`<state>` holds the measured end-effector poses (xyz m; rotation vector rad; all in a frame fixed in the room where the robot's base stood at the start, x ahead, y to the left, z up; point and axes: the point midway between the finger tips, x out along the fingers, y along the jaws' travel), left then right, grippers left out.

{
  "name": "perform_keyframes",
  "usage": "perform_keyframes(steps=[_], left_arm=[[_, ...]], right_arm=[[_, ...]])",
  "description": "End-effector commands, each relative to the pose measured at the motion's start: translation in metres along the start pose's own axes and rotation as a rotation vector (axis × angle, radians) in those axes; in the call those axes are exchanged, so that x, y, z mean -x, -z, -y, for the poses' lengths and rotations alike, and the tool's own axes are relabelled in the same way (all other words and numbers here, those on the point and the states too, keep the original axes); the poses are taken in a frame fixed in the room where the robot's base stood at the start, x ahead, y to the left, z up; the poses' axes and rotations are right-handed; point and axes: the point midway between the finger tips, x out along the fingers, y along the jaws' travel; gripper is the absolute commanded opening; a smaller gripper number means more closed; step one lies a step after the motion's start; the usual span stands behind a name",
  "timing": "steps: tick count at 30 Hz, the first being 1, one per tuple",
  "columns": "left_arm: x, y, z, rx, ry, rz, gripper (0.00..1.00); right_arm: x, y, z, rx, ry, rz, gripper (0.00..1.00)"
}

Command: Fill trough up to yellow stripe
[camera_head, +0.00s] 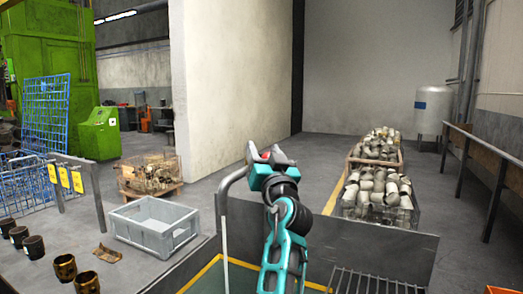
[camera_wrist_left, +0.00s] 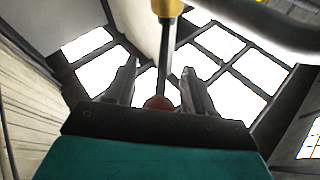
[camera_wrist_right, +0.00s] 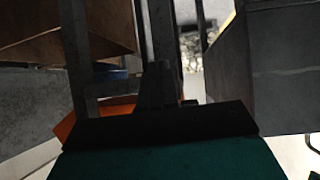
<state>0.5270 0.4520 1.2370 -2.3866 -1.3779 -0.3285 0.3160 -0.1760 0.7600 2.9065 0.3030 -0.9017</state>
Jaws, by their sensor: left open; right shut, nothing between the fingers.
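My left gripper (camera_head: 268,156) is raised near the middle of the head view, beside a bent grey rail. It also shows in the left wrist view (camera_wrist_left: 158,88), open. A red knob (camera_wrist_left: 158,103) at the end of a thin rod with a yellow part (camera_wrist_left: 168,8) appears between its spread fingers; I cannot tell whether they touch. My right gripper (camera_wrist_right: 160,82) shows only in the right wrist view, shut and empty. A low dark grey wall (camera_head: 385,250) stands in front; I cannot tell whether it belongs to the trough.
A wire bin of metal parts (camera_head: 412,215) and another filled bin (camera_head: 352,158) stand beyond the wall. A grey crate (camera_head: 130,232), dark cylinders (camera_head: 34,247) and a bin of scrap (camera_head: 170,190) are at left. The bent grey rail (camera_head: 222,205) is close to my left arm.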

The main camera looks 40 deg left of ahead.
Motion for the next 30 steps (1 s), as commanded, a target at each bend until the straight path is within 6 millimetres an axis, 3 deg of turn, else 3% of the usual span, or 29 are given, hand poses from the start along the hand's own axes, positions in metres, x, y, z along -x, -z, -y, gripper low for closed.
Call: perform_keyframes(steps=[11, 27, 30], left_arm=[[0.0003, 0.0006, -0.0003, 0.000, 0.000, 0.000, 0.54], [0.0002, 0.0007, -0.0002, 0.000, 0.000, 0.000, 0.02], [0.0001, 0.0007, -0.0002, 0.000, 0.000, 0.000, 0.00]], right_arm=[[0.0008, -0.0002, 0.0000, 0.000, 0.000, 0.001, 0.00], [0.0010, -0.0004, -0.0004, 0.001, 0.000, 0.002, 0.00], [0.0010, -0.0005, -0.0005, 0.001, -0.001, 0.002, 0.00]])
